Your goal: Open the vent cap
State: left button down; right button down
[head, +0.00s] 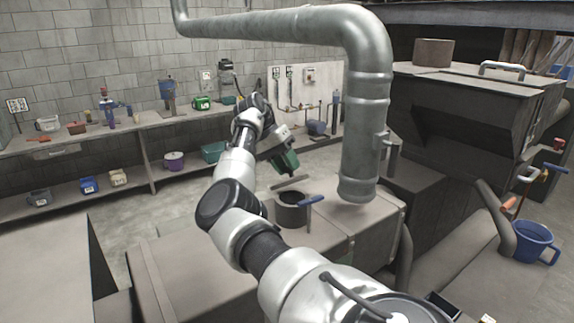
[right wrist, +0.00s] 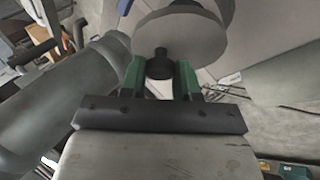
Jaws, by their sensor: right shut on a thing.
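The vent cap (head: 290,183) is a thin grey disc above a dark round vent collar (head: 291,214) on the grey box. A gap shows between cap and collar, whose opening is visible. My right gripper (head: 287,168), with green fingers, is just above the cap. In the right wrist view the gripper (right wrist: 160,84) is shut on the cap's dark knob (right wrist: 160,66), with the pale disc (right wrist: 180,30) beyond it. A blue handle (head: 312,200) sticks out at the collar's right side. My left gripper is not in view.
A large metal duct (head: 367,130) hangs down close to the right of the vent. A dark machine (head: 470,110) and a blue bucket (head: 535,243) stand farther right. A workbench (head: 130,125) with tools runs along the back wall. Floor (head: 115,215) is open at left.

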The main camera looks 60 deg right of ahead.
jog(key=c, duration=0.8)
grip_release()
jog(key=shift+c, duration=0.2)
jog(key=shift+r, duration=0.1)
jog(key=v, duration=0.7)
jog(key=shift+w, duration=0.15)
